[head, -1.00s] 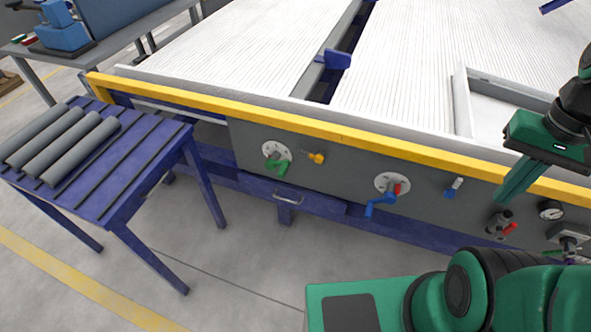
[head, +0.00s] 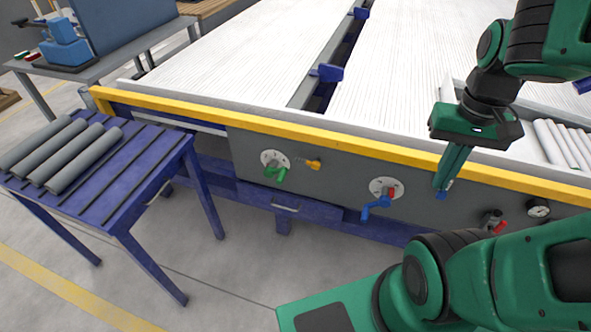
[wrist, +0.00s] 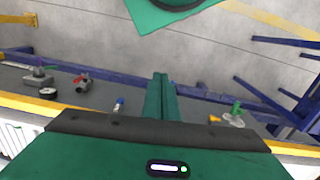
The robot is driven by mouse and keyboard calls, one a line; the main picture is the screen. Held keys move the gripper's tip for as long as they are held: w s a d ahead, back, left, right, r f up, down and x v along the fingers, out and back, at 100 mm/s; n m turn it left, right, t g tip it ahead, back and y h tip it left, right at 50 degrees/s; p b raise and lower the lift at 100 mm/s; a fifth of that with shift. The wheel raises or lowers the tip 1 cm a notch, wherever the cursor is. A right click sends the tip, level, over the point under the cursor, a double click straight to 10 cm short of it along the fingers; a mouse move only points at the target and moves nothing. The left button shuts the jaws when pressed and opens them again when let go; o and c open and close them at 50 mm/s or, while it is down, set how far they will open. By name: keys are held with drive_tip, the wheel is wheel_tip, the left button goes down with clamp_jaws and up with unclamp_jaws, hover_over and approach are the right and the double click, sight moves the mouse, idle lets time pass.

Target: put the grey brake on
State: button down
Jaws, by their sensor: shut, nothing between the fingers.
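No control is clearly a grey brake, and I cannot tell which one it is. The grey front panel (head: 335,188) carries small levers. A yellow lever (head: 313,164) sits beside a green crank (head: 277,170). A small blue lever with a pale tip (wrist: 118,104) shows in the wrist view; in the head view it is mostly hidden behind my fingertips. My gripper (head: 442,186) is shut and empty, pointing down in front of the panel, right of the blue crank (head: 377,204). I cannot tell whether it touches the blue lever. The fingers also show in the wrist view (wrist: 160,80).
A red-handled valve (head: 493,222) and a round gauge (head: 538,208) are further right. A yellow rail (head: 330,140) runs above the panel. A blue table (head: 150,165) with grey pipes (head: 70,150) stands left. White pipes (head: 565,142) lie on the rack at right.

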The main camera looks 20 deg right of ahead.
drive_tip(key=w+f+n+g+h, duration=0.1)
drive_tip(key=w+f+n+h, duration=0.3)
drive_tip(key=w+f+n, duration=0.6)
drive_tip(key=n+t+h, duration=0.4)
drive_tip(key=n+t, duration=0.9)
drive_tip(key=n, duration=1.1)
approach(308, 163)
drive_tip(key=w+f, duration=0.8)
drive_tip(key=f, duration=0.1)
drive_tip(key=r, duration=0.2)
drive_tip(key=d+r, duration=0.1)
drive_tip(key=r, duration=0.1)
drive_tip(key=shift+s+d+r, duration=0.15)
drive_tip(key=shift+d, duration=0.05)
